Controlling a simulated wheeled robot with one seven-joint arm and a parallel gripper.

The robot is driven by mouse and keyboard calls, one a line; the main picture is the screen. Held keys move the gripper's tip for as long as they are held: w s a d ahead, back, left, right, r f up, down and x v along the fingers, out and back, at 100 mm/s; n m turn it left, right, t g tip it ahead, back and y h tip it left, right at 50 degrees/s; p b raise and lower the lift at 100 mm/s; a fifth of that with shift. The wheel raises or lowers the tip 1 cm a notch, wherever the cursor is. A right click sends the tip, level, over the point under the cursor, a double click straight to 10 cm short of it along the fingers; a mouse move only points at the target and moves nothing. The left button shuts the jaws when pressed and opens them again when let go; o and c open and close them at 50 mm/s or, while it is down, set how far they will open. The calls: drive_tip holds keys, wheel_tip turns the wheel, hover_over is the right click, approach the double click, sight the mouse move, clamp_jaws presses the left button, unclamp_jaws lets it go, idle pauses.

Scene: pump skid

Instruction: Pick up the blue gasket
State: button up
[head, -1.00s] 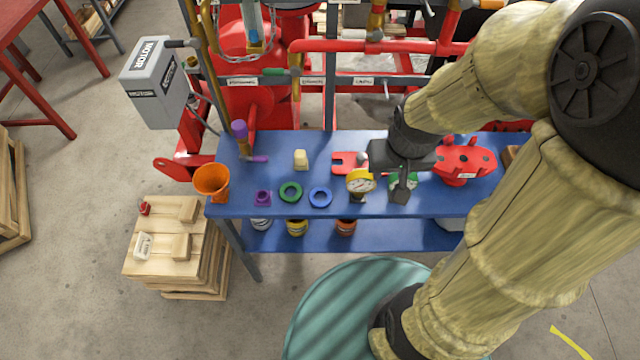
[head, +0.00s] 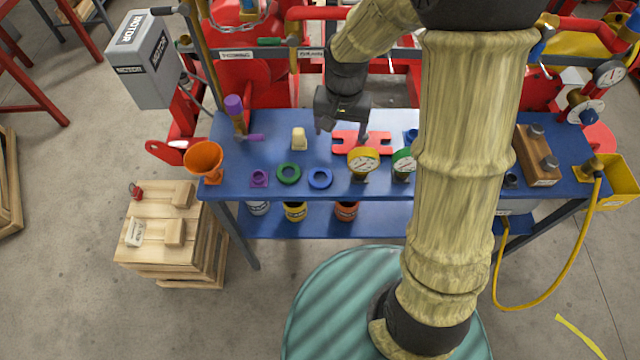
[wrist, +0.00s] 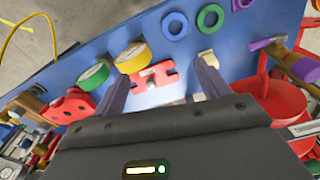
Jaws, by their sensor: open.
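The blue gasket (head: 320,178) is a flat ring lying on the blue bench top, right of the green gasket (head: 288,173). It also shows in the wrist view (wrist: 175,26), near the top, beyond my fingers. My gripper (head: 343,136) is above the back part of the bench, behind and a little right of the blue gasket. In the wrist view the two fingers (wrist: 160,90) are spread apart with nothing held between them. The gasket is fully visible and apart from my gripper.
A red slotted plate (head: 376,143) lies near my gripper. A yellow gauge (head: 363,160) stands right of the gasket, with a green gauge (head: 403,164) beyond. A cream block (head: 299,139), purple part (head: 258,178) and orange funnel (head: 203,158) are on the left. Red pipes run behind the bench.

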drive_tip(key=w+a+f+m+b, duration=0.1)
drive_tip(key=w+a+f, duration=0.1)
drive_tip(key=a+f, duration=0.2)
drive_tip(key=shift+w+g, duration=0.3)
drive_tip(key=shift+w, duration=0.05)
drive_tip(key=shift+f, duration=0.15)
drive_tip(key=p, duration=0.2)
hover_over(321, 174)
wheel_tip(321, 174, down, 12)
drive_tip(key=shift+f, duration=0.1)
